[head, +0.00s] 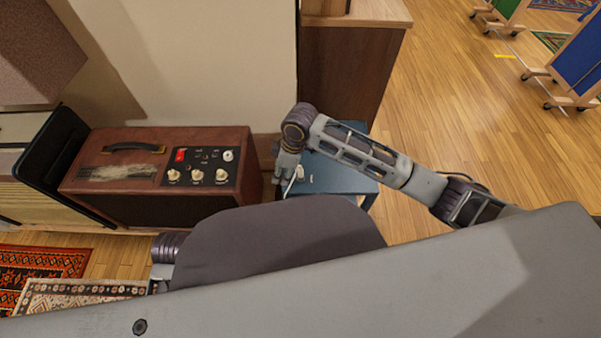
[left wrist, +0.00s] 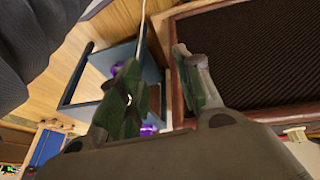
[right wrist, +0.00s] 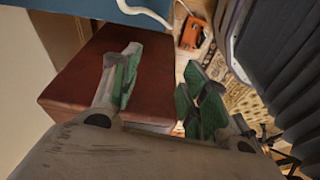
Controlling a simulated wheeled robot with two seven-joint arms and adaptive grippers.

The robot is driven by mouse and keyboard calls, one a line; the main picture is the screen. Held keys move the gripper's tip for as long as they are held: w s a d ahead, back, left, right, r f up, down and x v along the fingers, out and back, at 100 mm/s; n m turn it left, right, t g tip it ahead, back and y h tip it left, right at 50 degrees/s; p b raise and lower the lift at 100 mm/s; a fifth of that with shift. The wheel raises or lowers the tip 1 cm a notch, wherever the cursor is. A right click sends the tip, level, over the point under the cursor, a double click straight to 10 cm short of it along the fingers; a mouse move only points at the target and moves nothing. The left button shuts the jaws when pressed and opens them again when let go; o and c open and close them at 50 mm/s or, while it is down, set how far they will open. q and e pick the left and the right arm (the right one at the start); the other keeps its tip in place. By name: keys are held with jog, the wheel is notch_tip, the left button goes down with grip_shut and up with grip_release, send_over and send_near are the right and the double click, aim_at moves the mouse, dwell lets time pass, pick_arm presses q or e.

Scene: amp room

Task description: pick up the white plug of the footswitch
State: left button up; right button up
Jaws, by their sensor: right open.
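A small white piece (head: 300,172), perhaps the plug, shows on the blue table (head: 335,180) beside my right gripper (head: 284,176); I cannot tell its exact shape. A white cable (right wrist: 148,12) loops over the blue table's edge in the right wrist view. The head view hides the left gripper.
A brown amp (head: 120,180) with knobs stands left of the blue table. A wooden cabinet (head: 345,70) rises behind the table. Patterned rugs (head: 40,265) lie at lower left. The wooden floor (head: 460,110) at right is clear up to the rolling panels (head: 580,60).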

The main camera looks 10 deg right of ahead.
aim_at(302, 170)
pick_arm(q)
jog(key=v, duration=0.1)
jog(key=p+v, duration=0.1)
jog(key=shift+a+r, duration=0.35)
pick_arm(e)
jog(key=w+d+r+n+h, duration=0.1)
jog(key=w+d+r+h, duration=0.2)
jog(key=d, duration=0.4)
jog(key=shift+w+r+g, duration=0.4)
jog(key=shift+w+r, duration=0.05)
jog(key=shift+r, duration=0.2)
jog(key=shift+f, duration=0.1)
notch_tip(302, 170, down, 8)
jog(key=b, duration=0.3)
pick_arm(q)
notch_tip(302, 170, down, 7)
jog(key=d, duration=0.2)
jog(key=shift+w+t+h, duration=0.3)
jog(key=shift+w+t, duration=0.1)
jog(key=shift+w, duration=0.05)
pick_arm(e)
jog(key=shift+f, duration=0.2)
pick_arm(q)
jog(key=shift+w+f+b, duration=0.1)
jog(key=shift+f+b, duration=0.1)
jog(key=shift+b, duration=0.1)
pick_arm(e)
jog(key=shift+f, duration=0.2)
